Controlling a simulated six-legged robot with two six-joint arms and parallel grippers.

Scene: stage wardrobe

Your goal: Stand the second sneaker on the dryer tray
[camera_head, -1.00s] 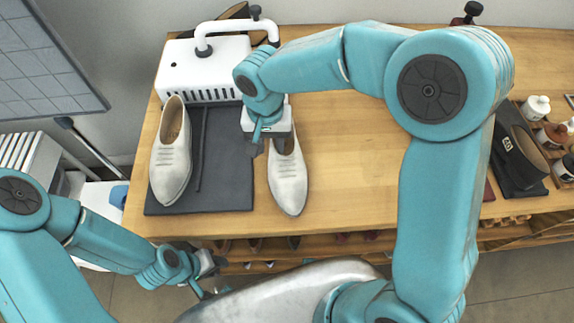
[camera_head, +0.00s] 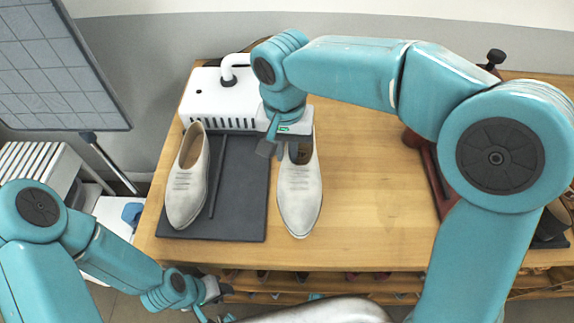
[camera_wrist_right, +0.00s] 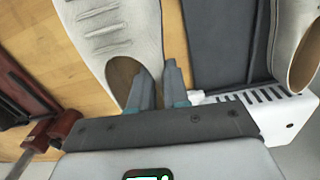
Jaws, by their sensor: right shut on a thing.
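The second sneaker (camera_head: 300,195), pale and low-cut, is right of the dark dryer tray (camera_head: 238,200), toe toward me. My right gripper (camera_head: 277,149) is shut on its collar at the heel end. In the right wrist view the sneaker (camera_wrist_right: 115,30) has its opening at the fingers (camera_wrist_right: 160,88). I cannot tell whether its sole touches the table. The first sneaker (camera_head: 187,182) stands on the tray's left part, toe toward me. The white dryer body (camera_head: 208,98) is behind the tray. My left gripper (camera_head: 208,299) is low, before the table's front edge; its opening is unclear.
A dark strip (camera_head: 218,178) lies along the tray between the sneakers. The wooden tabletop (camera_head: 365,205) is clear right of the held sneaker. A red-brown stand (camera_head: 428,165) is farther right, partly behind my right arm. Shoes sit on a shelf below the front edge.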

